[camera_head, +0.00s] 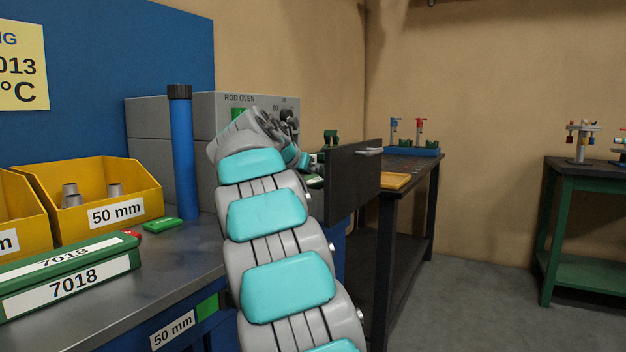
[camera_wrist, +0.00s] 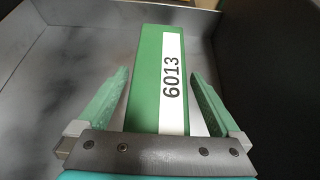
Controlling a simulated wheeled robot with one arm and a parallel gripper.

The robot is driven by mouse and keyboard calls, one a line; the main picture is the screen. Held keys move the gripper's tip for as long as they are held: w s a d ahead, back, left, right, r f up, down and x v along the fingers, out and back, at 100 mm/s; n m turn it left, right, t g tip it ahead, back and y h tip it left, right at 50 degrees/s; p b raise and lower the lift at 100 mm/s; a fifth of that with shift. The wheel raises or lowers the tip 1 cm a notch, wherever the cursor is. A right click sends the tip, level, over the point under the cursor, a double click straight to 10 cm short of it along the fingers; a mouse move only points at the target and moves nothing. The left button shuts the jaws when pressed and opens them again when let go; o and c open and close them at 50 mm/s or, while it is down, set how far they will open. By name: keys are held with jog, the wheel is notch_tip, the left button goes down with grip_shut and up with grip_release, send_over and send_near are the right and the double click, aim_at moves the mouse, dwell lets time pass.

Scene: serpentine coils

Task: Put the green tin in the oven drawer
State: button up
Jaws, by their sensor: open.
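A green tin (camera_wrist: 148,75) with a white label reading 6013 lies in the grey oven drawer (camera_wrist: 62,75), seen in the wrist view. My gripper (camera_wrist: 160,74) is open, with one finger on each side of the tin and a visible gap on both sides. The near end of the tin is hidden behind the gripper's palm. In the head view the dark drawer front (camera_head: 352,182) stands out from the grey rod oven (camera_head: 245,104). My arm hides most of the drawer's inside there.
Another green tin (camera_head: 75,282), labelled 7018, is on the bench at the left. Yellow bins (camera_head: 125,212) and a blue tube (camera_head: 184,160) stand behind it. A dark table (camera_head: 425,172) is beyond the drawer. Open floor lies at the right.

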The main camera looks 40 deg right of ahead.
jog(key=v, duration=1.1)
jog(key=shift+a+r, duration=0.2)
jog(key=shift+a, duration=0.15)
jog(key=shift+s, duration=0.15)
